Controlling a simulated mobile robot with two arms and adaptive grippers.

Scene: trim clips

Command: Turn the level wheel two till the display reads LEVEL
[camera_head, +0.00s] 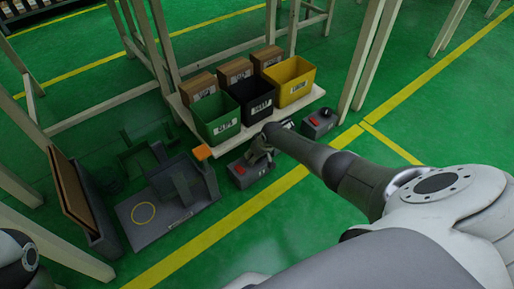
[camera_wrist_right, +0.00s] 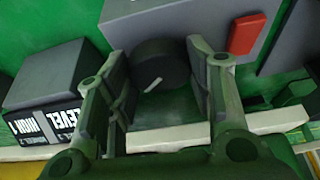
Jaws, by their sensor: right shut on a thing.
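In the right wrist view a black round wheel (camera_wrist_right: 160,67) with a white mark sits on the side of a grey box (camera_wrist_right: 200,22) with a red block (camera_wrist_right: 246,34). My right gripper (camera_wrist_right: 163,105) is shut on the wheel, one finger at each side. A dark display box (camera_wrist_right: 47,112) at the left carries white tilted lettering; "LEVEL" and what looks like "HIGH" can be read. In the head view my right gripper (camera_head: 260,152) is over the grey box (camera_head: 248,172) in front of the bins, and hides the wheel. My left gripper is out of view.
Green (camera_head: 218,122), black (camera_head: 252,97) and yellow (camera_head: 290,80) bins stand on a shelf behind, with cardboard boxes (camera_head: 236,70) behind them. A second grey box (camera_head: 319,122) with red stands to the right. A grey fixture (camera_head: 145,212) with a yellow ring stands left.

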